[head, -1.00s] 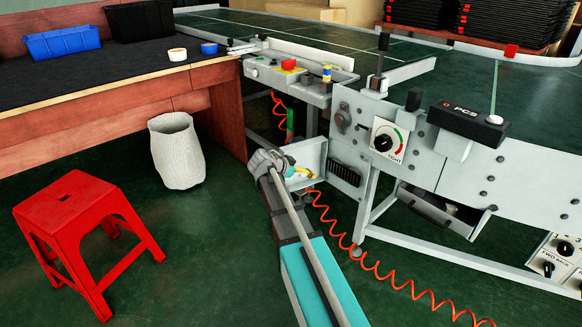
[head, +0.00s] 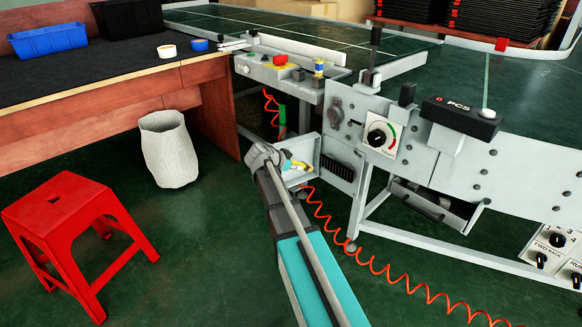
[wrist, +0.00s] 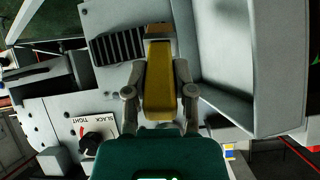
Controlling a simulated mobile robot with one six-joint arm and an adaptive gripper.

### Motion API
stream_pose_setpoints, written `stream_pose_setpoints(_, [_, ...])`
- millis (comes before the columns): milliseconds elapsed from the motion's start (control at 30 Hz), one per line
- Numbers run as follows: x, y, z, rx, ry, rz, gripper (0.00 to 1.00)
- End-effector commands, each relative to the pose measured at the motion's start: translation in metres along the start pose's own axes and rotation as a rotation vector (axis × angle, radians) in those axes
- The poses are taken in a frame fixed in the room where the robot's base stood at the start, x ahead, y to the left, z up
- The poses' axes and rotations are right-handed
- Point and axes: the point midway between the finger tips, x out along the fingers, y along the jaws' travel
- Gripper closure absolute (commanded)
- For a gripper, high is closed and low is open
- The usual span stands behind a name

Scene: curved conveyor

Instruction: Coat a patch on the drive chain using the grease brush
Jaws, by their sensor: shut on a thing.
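My gripper (head: 284,159) is shut on the grease brush (head: 299,165), whose yellow handle shows in front of the jaws. In the wrist view the brush (wrist: 158,92) lies between both fingers of my gripper (wrist: 160,68), with its brown tip pointing away from me. The drive chain (head: 337,167) appears as a dark ribbed strip in the conveyor's side, just right of the brush. In the wrist view the chain (wrist: 118,46) lies just left of the brush tip. I cannot tell whether the tip touches it.
An open grey guard panel (head: 307,151) stands beside the chain, close to my gripper. An orange coiled hose (head: 370,262) hangs to the floor below. A tension dial (head: 378,137) is on the conveyor's side at right. A red stool (head: 62,215) and pale bin (head: 168,150) stand left.

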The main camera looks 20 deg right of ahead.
Motion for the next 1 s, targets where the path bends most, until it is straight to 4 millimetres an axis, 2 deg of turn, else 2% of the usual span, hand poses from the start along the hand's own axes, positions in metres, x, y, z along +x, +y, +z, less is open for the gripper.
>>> stream_pose_setpoints(500, [0.03,-0.005,-0.021,0.0,0.001,-0.001,1.0])
stream_pose_setpoints(1000, [0.034,-0.005,-0.023,-0.001,0.0,-0.002,1.0])
